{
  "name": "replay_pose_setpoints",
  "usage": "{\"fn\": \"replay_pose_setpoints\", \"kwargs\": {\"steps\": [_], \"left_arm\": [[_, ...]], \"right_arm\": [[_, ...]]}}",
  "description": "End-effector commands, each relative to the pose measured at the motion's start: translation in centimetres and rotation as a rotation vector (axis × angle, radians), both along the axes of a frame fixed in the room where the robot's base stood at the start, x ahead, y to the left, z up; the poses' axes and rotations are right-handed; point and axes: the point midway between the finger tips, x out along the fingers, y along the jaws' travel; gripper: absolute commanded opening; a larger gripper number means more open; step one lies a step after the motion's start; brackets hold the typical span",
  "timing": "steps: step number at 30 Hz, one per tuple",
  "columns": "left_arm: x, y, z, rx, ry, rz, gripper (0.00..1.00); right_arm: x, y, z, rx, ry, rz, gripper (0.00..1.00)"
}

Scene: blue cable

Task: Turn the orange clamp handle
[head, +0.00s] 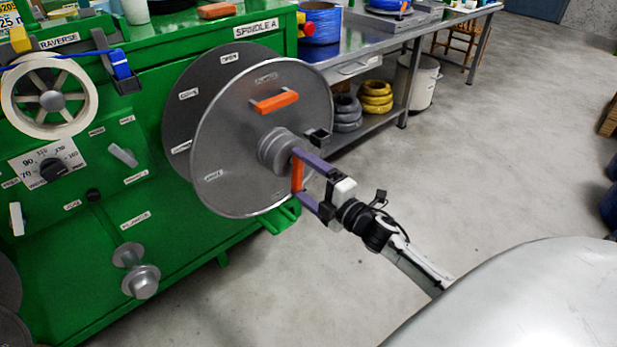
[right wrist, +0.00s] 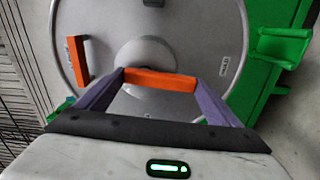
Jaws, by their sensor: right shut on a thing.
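The orange clamp handle (head: 297,174) sits on the grey hub (head: 274,150) at the middle of the large grey disc (head: 228,172). My right gripper (head: 302,178) is shut on the handle, with a purple finger at each end of it. In the right wrist view the handle (right wrist: 160,79) spans between the two purple fingers, in front of the hub. The handle stands near upright in the head view. A second orange bar (head: 275,101) is fixed on the disc above the hub, apart from the gripper. My left gripper is not in view.
The green machine (head: 180,60) with its labels, dial and levers fills the left side. A metal bench (head: 400,30) with yellow coils (head: 376,98) and a white bucket (head: 420,82) stands behind.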

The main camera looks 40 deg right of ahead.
Motion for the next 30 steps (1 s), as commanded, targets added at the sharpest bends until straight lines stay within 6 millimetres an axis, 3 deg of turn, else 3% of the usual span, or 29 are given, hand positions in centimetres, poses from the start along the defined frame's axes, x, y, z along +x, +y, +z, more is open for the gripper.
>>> {"fn": "replay_pose_setpoints", "kwargs": {"steps": [23, 24, 26, 30], "left_arm": [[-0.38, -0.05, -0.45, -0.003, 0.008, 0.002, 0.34], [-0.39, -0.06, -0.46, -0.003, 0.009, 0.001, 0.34], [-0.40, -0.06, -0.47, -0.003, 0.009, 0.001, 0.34], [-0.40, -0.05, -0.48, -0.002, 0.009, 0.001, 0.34]], "right_arm": [[-0.03, -0.24, -0.07, -0.107, -0.008, 0.000, 0.47], [-0.03, -0.24, -0.07, -0.108, -0.008, 0.000, 0.92], [-0.03, -0.25, -0.07, -0.107, -0.008, 0.000, 1.00], [-0.03, -0.26, -0.04, -0.104, -0.007, 0.000, 1.00]]}}
